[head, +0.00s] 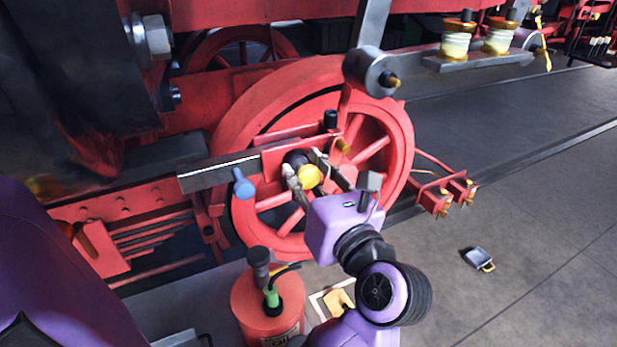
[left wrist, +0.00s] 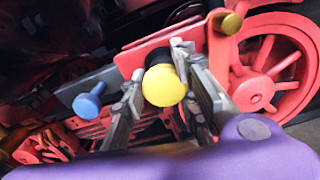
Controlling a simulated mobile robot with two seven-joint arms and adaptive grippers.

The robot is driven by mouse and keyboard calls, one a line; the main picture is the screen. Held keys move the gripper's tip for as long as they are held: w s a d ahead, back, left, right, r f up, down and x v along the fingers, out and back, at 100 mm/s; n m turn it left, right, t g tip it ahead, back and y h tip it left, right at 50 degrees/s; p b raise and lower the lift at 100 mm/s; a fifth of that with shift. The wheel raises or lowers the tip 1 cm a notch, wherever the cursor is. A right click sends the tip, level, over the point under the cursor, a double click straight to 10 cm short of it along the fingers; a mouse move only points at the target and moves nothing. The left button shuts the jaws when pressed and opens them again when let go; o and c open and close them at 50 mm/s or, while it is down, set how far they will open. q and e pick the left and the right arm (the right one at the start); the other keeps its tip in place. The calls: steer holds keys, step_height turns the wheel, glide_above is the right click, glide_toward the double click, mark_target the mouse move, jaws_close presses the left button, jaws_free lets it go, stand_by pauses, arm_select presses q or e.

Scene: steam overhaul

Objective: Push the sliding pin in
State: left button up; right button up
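The pin I take for the sliding pin has a round yellow head (head: 309,176) and a dark shaft. It sits at the crosshead in front of the red wheel, and its head also shows in the left wrist view (left wrist: 164,85). My left gripper (head: 305,168) has one finger on each side of the pin, just behind the yellow head. In the left wrist view the fingertips (left wrist: 159,66) appear to press on the dark shaft. How deep the shaft sits is hidden by the head and fingers. My right gripper is not in view.
A blue-headed pin (head: 243,184) sticks out left of the yellow head, by the grey bar (head: 212,175). A grey rod end (head: 371,72) hangs above. A red can (head: 268,303) stands below.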

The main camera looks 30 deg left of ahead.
arm_select(q)
steer(key=shift+o, duration=1.3)
steer(key=shift+s+a+r, duration=0.15)
steer(key=shift+a, duration=0.2)
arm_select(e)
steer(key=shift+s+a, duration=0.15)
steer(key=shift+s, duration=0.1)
arm_select(q)
steer(key=shift+d, duration=0.2)
steer(key=v, duration=0.7)
steer(key=shift+s, duration=0.1)
